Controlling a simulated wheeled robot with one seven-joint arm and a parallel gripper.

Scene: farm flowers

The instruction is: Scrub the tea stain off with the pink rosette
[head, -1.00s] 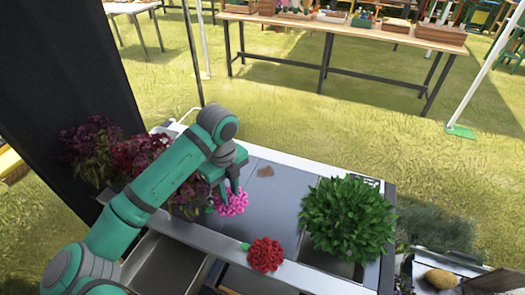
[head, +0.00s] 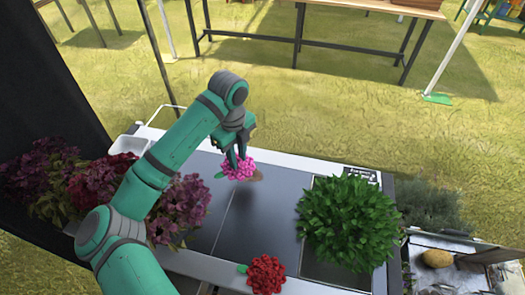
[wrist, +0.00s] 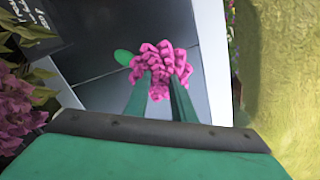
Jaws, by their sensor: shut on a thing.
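My gripper (head: 236,158) is shut on the pink rosette (head: 239,169), whose ruffled head and green leaf show below the fingers. The rosette also fills the middle of the wrist view (wrist: 160,65), between the fingertips. The brown tea stain (head: 257,177) is on the dark grey panel of the cart top, just right of the rosette and partly hidden by it. I cannot tell whether the rosette touches the surface.
A red rosette (head: 265,274) lies at the cart's front edge. A bushy green plant (head: 348,222) stands right of the stain, and dark purple flowers (head: 180,208) crowd the left. The grey panel (head: 225,230) between is clear.

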